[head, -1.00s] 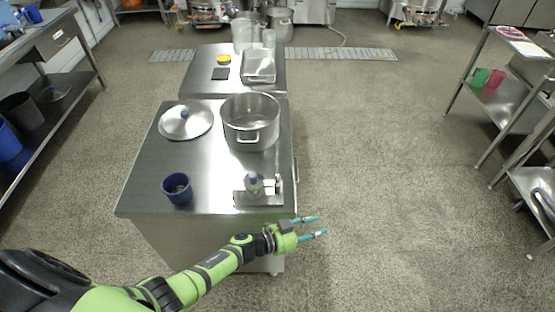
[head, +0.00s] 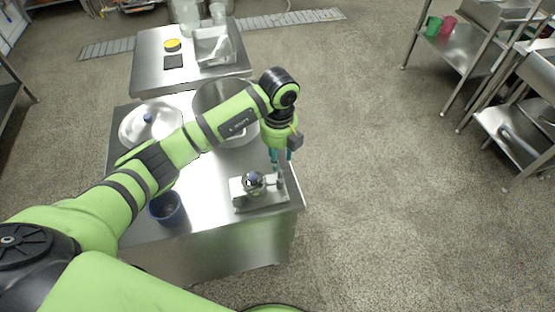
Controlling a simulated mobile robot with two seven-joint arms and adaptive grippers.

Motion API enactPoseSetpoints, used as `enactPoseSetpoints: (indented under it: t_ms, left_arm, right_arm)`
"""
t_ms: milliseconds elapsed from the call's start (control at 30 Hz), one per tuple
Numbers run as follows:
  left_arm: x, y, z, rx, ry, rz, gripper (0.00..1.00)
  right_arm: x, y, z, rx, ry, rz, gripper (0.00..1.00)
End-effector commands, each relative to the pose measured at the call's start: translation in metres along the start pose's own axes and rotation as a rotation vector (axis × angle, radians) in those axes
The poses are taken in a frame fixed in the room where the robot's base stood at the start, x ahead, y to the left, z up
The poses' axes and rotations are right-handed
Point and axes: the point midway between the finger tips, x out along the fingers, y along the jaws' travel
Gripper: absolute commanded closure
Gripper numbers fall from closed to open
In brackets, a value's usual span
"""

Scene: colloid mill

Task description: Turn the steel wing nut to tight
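A small steel fixture sits near the front right corner of the steel table. It has a flat base (head: 262,203), a round shiny part (head: 253,182) on top and an upright piece at its right side. The wing nut is too small to make out for certain. My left gripper (head: 281,162) points down over the right side of this fixture. Its two teal fingers stand apart, with the upright piece just below or between them; I cannot tell whether they touch it. My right gripper is not in view.
A blue cup (head: 167,209) stands left of the fixture. A second steel table (head: 150,85) stands farther back. The floor to the right is clear up to the shelves.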

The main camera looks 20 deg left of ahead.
Motion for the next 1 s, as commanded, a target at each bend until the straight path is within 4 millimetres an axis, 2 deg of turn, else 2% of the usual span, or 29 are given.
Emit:
enactPoseSetpoints:
  t_ms: [233,567,600,700,1000]
  left_arm:
    - [0.032,0.0,-0.001,-0.001,0.003,0.0,0.6]
    - [0.038,0.0,0.0,0.001,0.001,-0.003,0.6]
    - [0.038,0.0,0.0,0.001,0.001,-0.003,0.64]
    - [0.038,0.0,0.0,0.001,0.001,-0.002,1.0]
    - [0.038,-0.001,0.001,0.008,0.0,-0.004,1.0]
  right_arm:
    - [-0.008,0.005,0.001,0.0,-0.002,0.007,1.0]
    - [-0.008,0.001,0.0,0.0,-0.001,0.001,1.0]
    - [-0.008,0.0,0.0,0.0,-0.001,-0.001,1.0]
    - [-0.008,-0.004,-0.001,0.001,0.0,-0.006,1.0]
    - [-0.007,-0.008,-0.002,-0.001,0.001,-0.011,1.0]
